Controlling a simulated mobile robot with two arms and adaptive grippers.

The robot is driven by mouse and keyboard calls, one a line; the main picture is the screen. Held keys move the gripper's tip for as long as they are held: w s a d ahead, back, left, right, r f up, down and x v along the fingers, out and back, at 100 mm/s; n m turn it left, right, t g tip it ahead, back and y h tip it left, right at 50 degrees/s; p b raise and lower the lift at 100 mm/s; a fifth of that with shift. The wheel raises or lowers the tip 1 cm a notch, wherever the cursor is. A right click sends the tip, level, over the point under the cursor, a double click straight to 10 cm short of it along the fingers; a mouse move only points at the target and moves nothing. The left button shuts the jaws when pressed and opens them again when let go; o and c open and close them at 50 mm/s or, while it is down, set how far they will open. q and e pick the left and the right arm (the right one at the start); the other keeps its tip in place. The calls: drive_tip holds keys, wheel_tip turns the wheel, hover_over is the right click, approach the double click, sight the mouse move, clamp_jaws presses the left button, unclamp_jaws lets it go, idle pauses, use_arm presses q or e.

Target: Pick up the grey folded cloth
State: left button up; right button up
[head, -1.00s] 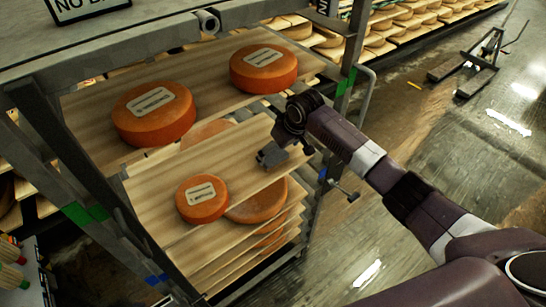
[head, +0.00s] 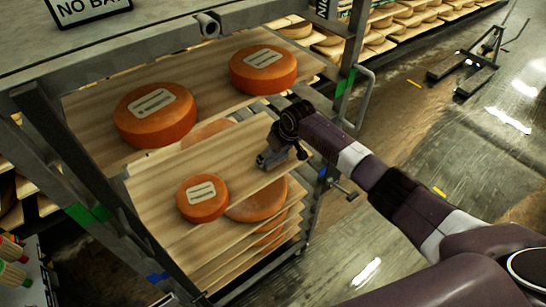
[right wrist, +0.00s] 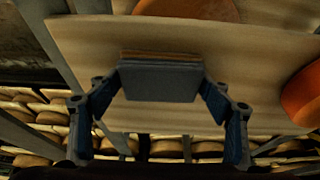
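The grey folded cloth (right wrist: 160,82) lies on a lower wooden board of the rack, with a brown layer showing along its far edge in the right wrist view. In the head view the cloth (head: 268,159) is small and partly covered by my right gripper (head: 280,156). In the right wrist view the blue fingers of my right gripper (right wrist: 161,88) stand apart, one on each side of the cloth. I cannot tell whether the fingertips touch it. My left gripper is out of view.
A small orange cheese wheel (head: 202,198) sits on the same board as the cloth. Two larger wheels, the left one (head: 155,114) and the right one (head: 263,69), sit on the upper shelf. A rack post (head: 345,60) stands close to my right arm.

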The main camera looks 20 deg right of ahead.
drive_tip(key=shift+c, duration=1.4)
drive_tip(key=shift+r, duration=0.1)
